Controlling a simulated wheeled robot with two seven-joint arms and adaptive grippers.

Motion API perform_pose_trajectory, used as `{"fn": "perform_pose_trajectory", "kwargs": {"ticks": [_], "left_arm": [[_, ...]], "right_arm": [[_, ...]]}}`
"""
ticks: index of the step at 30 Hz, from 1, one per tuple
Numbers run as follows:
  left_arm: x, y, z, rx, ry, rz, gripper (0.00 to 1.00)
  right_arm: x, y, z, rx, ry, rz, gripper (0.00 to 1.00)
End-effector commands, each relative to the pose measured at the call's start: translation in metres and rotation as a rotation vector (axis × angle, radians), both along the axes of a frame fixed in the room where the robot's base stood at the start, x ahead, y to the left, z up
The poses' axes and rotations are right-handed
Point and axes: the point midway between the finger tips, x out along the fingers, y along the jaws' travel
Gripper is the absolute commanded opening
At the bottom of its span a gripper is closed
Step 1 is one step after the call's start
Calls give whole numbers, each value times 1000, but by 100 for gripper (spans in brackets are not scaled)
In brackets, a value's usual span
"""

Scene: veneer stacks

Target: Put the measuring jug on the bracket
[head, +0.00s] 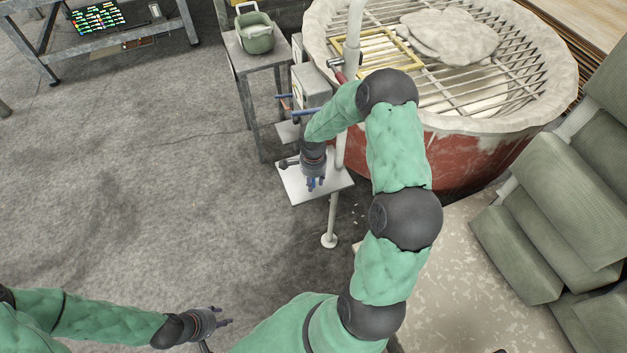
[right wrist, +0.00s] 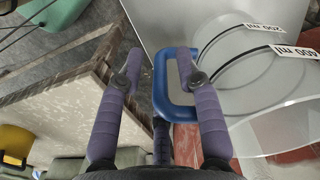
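The measuring jug (right wrist: 250,85) is clear, with white "200 ml" and "400 ml" labels and a blue handle (right wrist: 160,85). It shows large in the right wrist view; in the head view I cannot make it out. My right gripper (right wrist: 158,65) is open. Its fingers are apart, with the handle's near bar between them and the right finger overlapping the loop. In the head view my right gripper (head: 316,184) is over a pale plate (head: 293,184) on a white post, which looks like a bracket. My left gripper (head: 225,317) looks open and empty, low over the floor.
The post (head: 333,215) stands beside a round red kiln (head: 480,160) with a grille on top. A small table (head: 250,60) holds a green pot (head: 255,33). Grey-green cushions (head: 560,190) are at the right. Floor at the left is clear.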

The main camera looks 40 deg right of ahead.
Motion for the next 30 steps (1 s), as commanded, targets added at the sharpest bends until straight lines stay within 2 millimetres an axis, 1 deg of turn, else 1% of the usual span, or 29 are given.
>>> {"fn": "perform_pose_trajectory", "kwargs": {"ticks": [5,7,11,18,21,25,30], "left_arm": [[0,0,4,0,0,0,40],[0,0,5,0,0,0,40],[0,0,8,0,0,0,40],[0,0,14,0,0,0,40],[0,0,16,0,0,0,40],[0,0,18,0,0,0,40],[0,0,18,0,0,0,40]], "right_arm": [[0,0,3,0,0,0,35],[1,0,11,-1,-3,-1,35],[1,0,34,-1,-4,0,35],[1,0,83,-1,-4,0,35],[1,0,99,0,-3,0,35],[1,0,113,0,-1,1,35],[0,1,121,1,0,-1,35]]}}
